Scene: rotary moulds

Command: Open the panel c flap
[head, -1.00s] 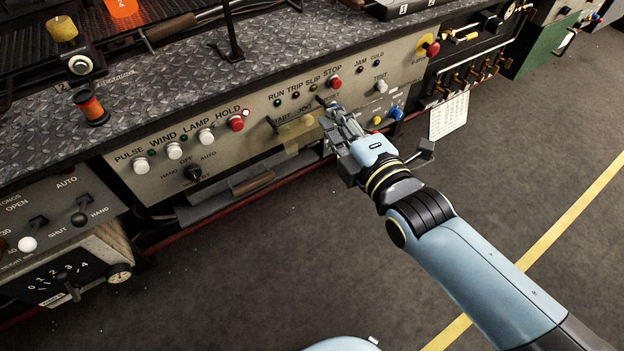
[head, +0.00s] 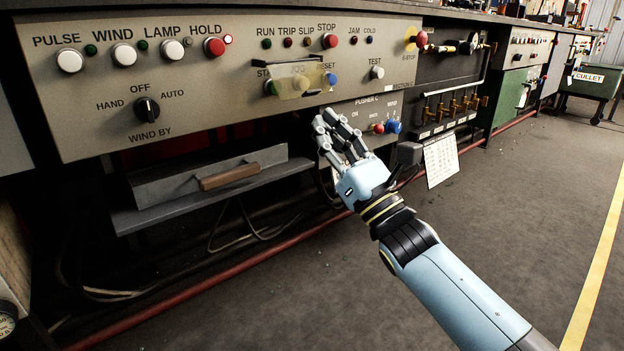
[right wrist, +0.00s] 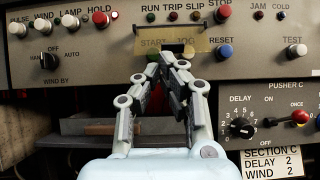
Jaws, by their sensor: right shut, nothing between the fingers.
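The panel c flap (head: 302,82) is a small yellowish see-through cover on the beige panel, in front of the START and JOG labels. In the right wrist view the flap (right wrist: 150,37) shows both labels through it, and my fingers hide part of its lower side. It appears to hang down over the front of the buttons; its exact angle is hard to tell. My right gripper (head: 325,117) is shut and empty, just below and right of the flap in the head view. In the right wrist view its fingertips (right wrist: 168,58) overlap the flap's lower edge; contact cannot be told. My left gripper is not in view.
The blue RESET button (head: 330,79) sits right of the flap. The PUSHER C panel (head: 350,112) with its knobs is below right. The floor at right is clear.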

